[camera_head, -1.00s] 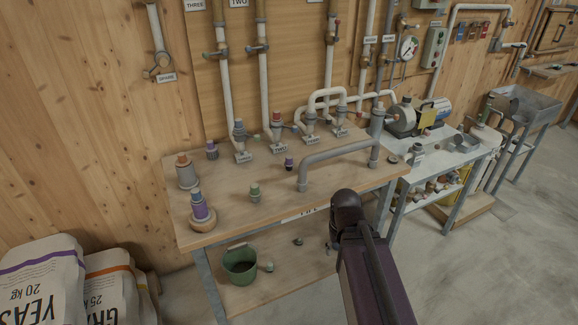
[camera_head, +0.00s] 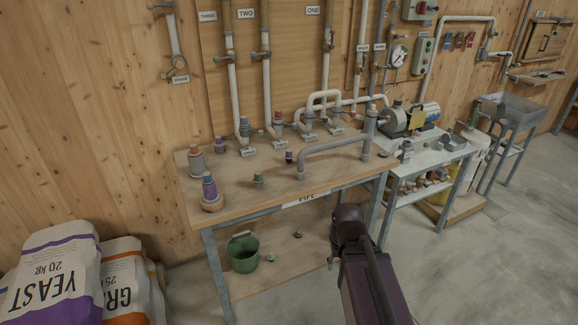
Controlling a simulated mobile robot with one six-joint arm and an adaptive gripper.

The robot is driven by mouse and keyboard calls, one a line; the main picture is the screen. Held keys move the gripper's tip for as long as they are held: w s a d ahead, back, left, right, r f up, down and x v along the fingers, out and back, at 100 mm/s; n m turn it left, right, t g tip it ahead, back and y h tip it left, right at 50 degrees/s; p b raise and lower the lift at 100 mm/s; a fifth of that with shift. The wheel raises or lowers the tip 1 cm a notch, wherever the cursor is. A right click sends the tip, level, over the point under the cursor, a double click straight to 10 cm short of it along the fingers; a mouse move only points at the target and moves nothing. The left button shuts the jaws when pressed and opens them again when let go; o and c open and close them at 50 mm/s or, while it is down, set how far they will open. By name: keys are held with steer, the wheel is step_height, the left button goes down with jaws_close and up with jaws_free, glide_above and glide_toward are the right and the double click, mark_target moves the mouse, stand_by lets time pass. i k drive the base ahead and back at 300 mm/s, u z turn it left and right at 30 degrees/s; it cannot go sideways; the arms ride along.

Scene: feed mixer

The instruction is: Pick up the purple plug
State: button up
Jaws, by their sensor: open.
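Several purple pieces are on the wooden workbench (camera_head: 240,190). A small dark purple plug (camera_head: 289,156) stands near the middle of the top, left of the grey bent pipe (camera_head: 330,148). A purple and grey fitting (camera_head: 219,146) stands farther back at the left. A purple piece with a darker top (camera_head: 209,187) stands upright on a round wooden base (camera_head: 212,203) at the front left. I cannot tell for sure which is the plug meant. Part of my dark arm shows at the lower right, in front of the bench; my gripper's fingers are not visible.
A grey-green fitting (camera_head: 258,180) and a grey cylinder with an orange-brown top (camera_head: 197,161) also stand on the bench. Feed sacks (camera_head: 52,270) fill the lower left. Open floor (camera_head: 450,280) lies at the right.

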mark_target(289, 157)
steer(key=k, duration=0.1)
steer(key=u, duration=0.25)
steer(key=i, duration=1.2)
steer(key=z, duration=0.1)
